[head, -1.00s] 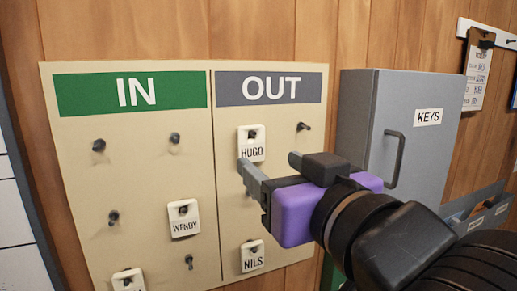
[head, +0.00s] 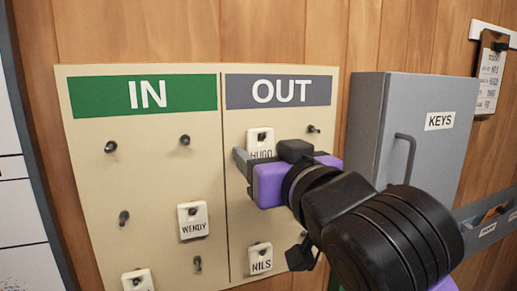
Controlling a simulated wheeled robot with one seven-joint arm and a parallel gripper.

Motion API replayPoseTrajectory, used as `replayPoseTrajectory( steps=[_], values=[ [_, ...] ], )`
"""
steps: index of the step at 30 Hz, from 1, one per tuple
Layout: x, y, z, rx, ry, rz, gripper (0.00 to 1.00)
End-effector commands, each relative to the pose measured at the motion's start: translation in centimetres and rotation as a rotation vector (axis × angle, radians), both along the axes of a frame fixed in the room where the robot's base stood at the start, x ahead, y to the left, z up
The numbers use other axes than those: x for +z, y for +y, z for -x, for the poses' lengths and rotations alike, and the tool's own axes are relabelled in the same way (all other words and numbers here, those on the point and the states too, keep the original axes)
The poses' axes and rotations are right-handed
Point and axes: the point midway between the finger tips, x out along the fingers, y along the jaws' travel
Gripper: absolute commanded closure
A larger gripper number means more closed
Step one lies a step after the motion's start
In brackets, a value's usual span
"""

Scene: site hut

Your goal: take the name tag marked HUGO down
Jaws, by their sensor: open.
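The HUGO tag (head: 260,140) is a white tag hanging on a peg in the OUT column of the cream board (head: 100,235). My gripper (head: 258,158), with a purple body, is open at the tag's lower edge. One finger shows at the tag's lower left, and the dark top of the gripper is at its lower right. The gripper partly covers the bottom of the tag and its lettering. I cannot tell whether the fingers touch the tag.
The WENDY tag (head: 193,222) hangs in the IN column. The NILS tag (head: 260,260) hangs below my gripper. Bare pegs (head: 110,146) stick out of the board. A grey KEYS cabinet (head: 440,95) stands out from the wall to the right, close to my arm.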

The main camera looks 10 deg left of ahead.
Motion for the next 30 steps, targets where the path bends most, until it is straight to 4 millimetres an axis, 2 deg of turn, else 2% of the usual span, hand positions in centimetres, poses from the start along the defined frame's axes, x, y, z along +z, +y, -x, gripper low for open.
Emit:
replayPoseTrajectory(
  steps=[1,8,30],
  values=[
    [0.01,-0.01,0.01,0.0,0.0,0.0,0.42],
    [0.01,-0.03,0.02,0.0,0.0,0.0,0.86],
    [0.59,-0.03,0.03,0.0,0.001,-0.001,0.87]
  ],
)
